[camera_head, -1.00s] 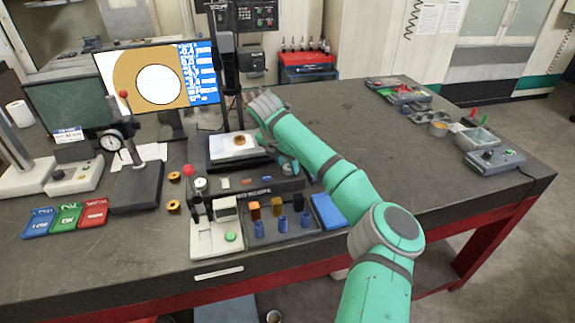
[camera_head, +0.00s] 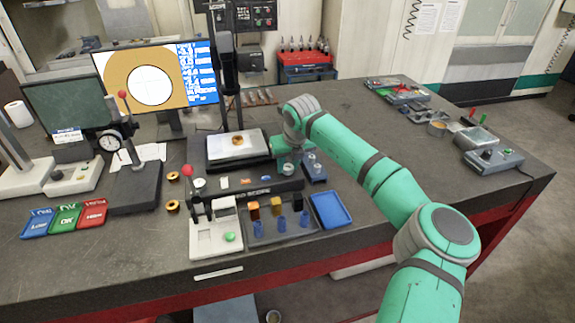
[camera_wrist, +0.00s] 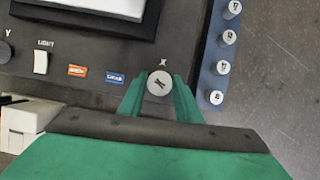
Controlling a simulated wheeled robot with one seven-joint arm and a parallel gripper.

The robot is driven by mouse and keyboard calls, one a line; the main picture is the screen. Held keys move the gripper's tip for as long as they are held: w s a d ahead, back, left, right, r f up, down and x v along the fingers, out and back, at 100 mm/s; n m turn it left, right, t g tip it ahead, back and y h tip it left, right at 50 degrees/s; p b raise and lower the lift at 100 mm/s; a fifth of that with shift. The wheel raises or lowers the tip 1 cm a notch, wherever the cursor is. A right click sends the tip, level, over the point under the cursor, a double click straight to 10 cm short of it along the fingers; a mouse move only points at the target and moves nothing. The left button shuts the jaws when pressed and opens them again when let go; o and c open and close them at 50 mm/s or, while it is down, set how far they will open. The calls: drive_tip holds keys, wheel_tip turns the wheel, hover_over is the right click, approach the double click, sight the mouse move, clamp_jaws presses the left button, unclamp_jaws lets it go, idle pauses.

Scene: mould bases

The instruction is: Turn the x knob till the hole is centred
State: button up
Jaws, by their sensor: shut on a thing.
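My gripper (camera_wrist: 159,92) is shut on the round grey x knob (camera_wrist: 159,83), with one green finger on each side of it. A dark mark crosses the knob's face at a slant. The monitor (camera_head: 198,72) shows an orange ring around a white hole (camera_head: 151,86), with thin crosshair lines. Whether the hole is exactly centred is too fine to tell. The ring-shaped part (camera_head: 238,140) lies on the pale stage (camera_head: 222,147).
Beside the knob are a light switch (camera_wrist: 41,63), two small labels and the y knob (camera_wrist: 5,52). A blue rack of pins (camera_wrist: 222,60) stands close to the right. A blue tray (camera_head: 330,210) and a parts tray (camera_head: 282,232) lie in front. The table's right middle is clear.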

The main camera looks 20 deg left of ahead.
drive_tip(key=n+g+y, duration=0.1)
drive_tip(key=n, duration=0.4)
drive_tip(key=shift+w+r+n, duration=0.1)
drive_tip(key=shift+n, duration=0.2)
drive_tip(key=shift+g, duration=0.3)
drive_tip(key=o, duration=1.1)
drive_tip(key=shift+c, duration=0.2)
drive_tip(key=v, duration=1.1)
drive_tip(key=shift+d, duration=0.15)
